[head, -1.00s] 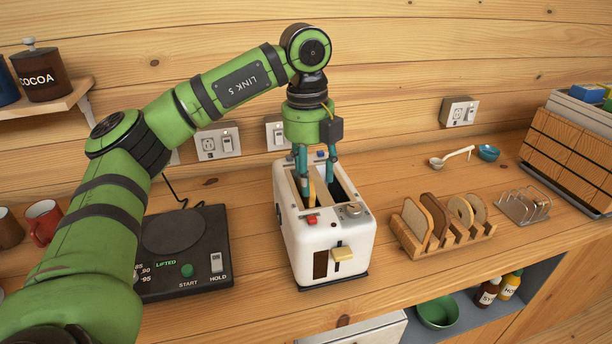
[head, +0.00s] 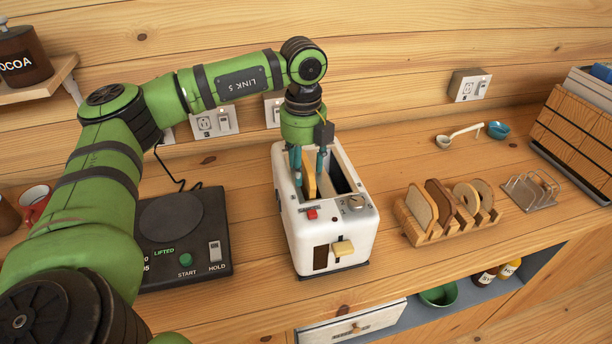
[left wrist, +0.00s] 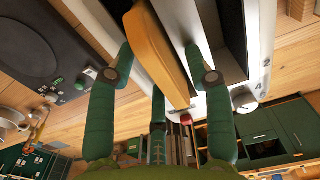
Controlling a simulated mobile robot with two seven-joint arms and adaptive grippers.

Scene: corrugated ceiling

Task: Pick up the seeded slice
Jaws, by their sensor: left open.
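A golden-tan bread slice (head: 311,186) stands on edge in the left slot of the white toaster (head: 335,225). My left gripper (head: 309,178) is over that slot, pointing down, its fingers astride the slice. In the left wrist view, the slice (left wrist: 158,52) lies between the spread fingers (left wrist: 158,62), with visible gaps. No seeds show on its visible face, so I cannot tell if it is the seeded one. The toaster's right slot looks empty. A wooden rack (head: 447,236) holds several breads, including a pale slice (head: 419,207) and a dark brown slice (head: 440,200).
A black scale-like device (head: 205,250) with a round plate sits left of the toaster. A wire rack (head: 530,191), a spoon (head: 460,134) and a blue bowl (head: 497,130) are to the right. Counter between toaster and wooden rack is clear. A drawer (head: 352,325) is below.

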